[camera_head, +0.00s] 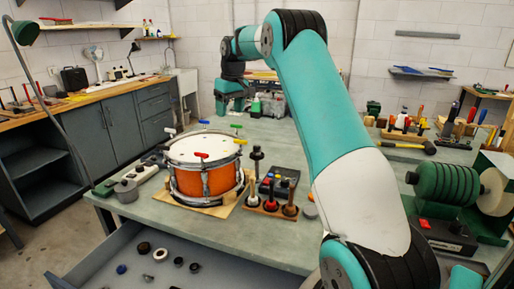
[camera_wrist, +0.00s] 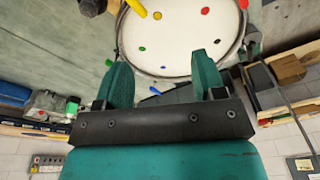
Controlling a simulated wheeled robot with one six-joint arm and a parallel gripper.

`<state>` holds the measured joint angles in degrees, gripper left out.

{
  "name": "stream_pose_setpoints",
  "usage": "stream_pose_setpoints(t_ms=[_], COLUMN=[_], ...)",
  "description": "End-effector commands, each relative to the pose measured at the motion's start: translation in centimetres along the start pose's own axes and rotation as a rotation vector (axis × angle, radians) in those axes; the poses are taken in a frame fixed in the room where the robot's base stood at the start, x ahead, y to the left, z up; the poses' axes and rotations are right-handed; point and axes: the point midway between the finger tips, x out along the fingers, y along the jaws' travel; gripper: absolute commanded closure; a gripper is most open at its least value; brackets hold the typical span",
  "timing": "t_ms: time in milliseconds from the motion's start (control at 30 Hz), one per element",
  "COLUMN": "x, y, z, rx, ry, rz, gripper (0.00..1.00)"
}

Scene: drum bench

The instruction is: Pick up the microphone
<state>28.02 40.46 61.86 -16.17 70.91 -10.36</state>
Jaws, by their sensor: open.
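I cannot pick out the microphone for certain. My gripper (camera_head: 229,100) is beyond the drum in the head view, at the far side of the bench, well apart from that holder. In the wrist view its two teal fingers (camera_wrist: 163,80) are spread with nothing held between them. The drum's white head (camera_wrist: 180,40) shows past the fingertips. A small dark shape behind the fingers is unclear.
The drum stands on a wooden board on the grey bench (camera_head: 220,229). An open drawer (camera_head: 210,270) with small round parts juts out in front. A green-disc machine (camera_head: 447,184) and a hammer (camera_head: 408,147) are at the right. Clear bench lies in front of the drum.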

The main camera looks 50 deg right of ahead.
Motion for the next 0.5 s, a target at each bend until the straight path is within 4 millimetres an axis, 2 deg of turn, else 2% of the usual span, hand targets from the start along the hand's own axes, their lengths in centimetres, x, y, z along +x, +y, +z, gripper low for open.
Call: stream_pose_setpoints(t_ms=[33,100,200,300,367,500], x=[0.2,0.5,0.9,1.5,2.2,5.0], y=[3.6,7.2,10.5,12.1,12.4,12.5], z=[-0.1,0.1,0.7,1.1,1.2,1.3], rx=[0.047,0.092,0.134,0.155,0.158,0.159], ry=[-0.004,-0.008,-0.012,-0.014,-0.015,-0.018], rz=[0.015,0.032,0.047,0.054,0.054,0.053], gripper=[0.37,0.37,0.37,0.37,0.37,0.37])
